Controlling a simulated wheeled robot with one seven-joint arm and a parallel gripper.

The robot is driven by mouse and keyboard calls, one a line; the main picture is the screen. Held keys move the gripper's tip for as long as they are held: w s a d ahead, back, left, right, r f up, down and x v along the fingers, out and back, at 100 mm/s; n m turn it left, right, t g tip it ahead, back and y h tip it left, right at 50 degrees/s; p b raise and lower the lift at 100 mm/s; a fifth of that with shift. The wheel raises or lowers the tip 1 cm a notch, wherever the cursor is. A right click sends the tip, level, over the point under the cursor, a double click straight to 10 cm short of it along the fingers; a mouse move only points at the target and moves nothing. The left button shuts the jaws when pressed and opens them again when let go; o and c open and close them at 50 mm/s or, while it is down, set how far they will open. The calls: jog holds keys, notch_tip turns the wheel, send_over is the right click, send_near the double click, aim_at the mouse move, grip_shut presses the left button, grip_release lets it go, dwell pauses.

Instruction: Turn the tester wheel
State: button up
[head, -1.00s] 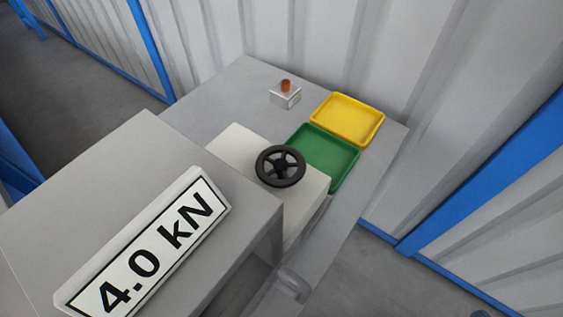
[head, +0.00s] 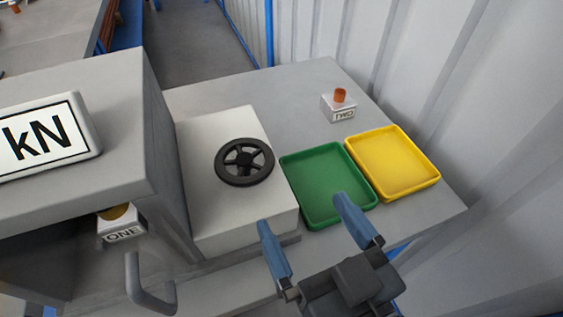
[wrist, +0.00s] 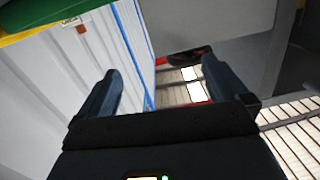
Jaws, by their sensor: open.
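The tester wheel (head: 244,161) is a black spoked handwheel lying flat on top of a white box (head: 225,222), in the head view. My gripper (head: 307,218) is open and empty at the lower right of the head view, in front of the green tray and to the right of the wheel, apart from it. In the wrist view its two blue-grey fingers (wrist: 162,80) are spread with nothing between them. A dark rounded piece with red shows beyond the fingers in the wrist view; I cannot tell what it is.
A green tray (head: 307,207) and a yellow tray (head: 390,185) sit right of the wheel. A block marked TWO (head: 340,107) with an orange knob stands behind them. A grey housing with a kN sign (head: 42,134) stands left, above a block marked ONE (head: 122,228).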

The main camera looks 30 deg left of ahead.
aim_at(244, 157)
jog(key=a+n+g, duration=0.1)
jog(key=a+r+n+y, duration=0.1)
jog(key=a, duration=0.1)
jog(key=a+r+n+g+y, duration=0.1)
jog(key=shift+a+r+g+b, duration=0.25)
jog(key=shift+g+b, duration=0.05)
jog(key=shift+b, duration=0.1)
jog(key=p+x, duration=0.1)
jog(key=x, duration=0.6)
jog(key=shift+a, duration=0.3)
jog(key=c, duration=0.9)
jog(key=shift+w+f+b, duration=0.1)
jog(key=shift+b, duration=0.4)
